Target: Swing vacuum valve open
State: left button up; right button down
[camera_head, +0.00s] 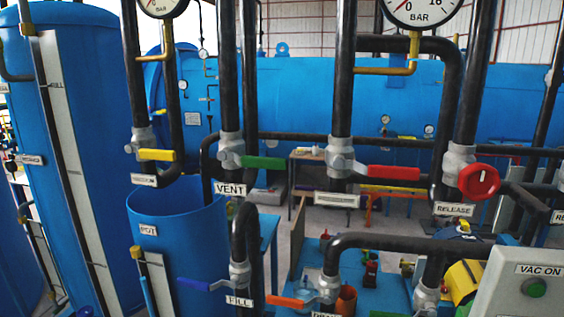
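Several lever valves sit on the dark vertical pipes. At the left, a valve with a yellow lever (157,155) has a small label (144,180) below it, too blurred to read surely; it may be the vacuum valve. Its lever points right, across its pipe. A green lever (262,162) is beside the VENT label (230,189), and a red lever (393,172) is to its right above another blurred label (336,200). Both also lie roughly crosswise to their pipes. Neither of my grippers shows in the head view.
A red round handwheel (479,181) is above the RELEASE label. Lower down are a blue lever (207,285) near FILL and an orange lever (285,301). A blue pot (178,238) stands below the yellow lever. A grey VAC ON panel (525,296) is at lower right.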

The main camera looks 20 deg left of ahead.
aim_at(168, 156)
jog(key=k+j+u, duration=0.15)
jog(key=u, duration=0.95)
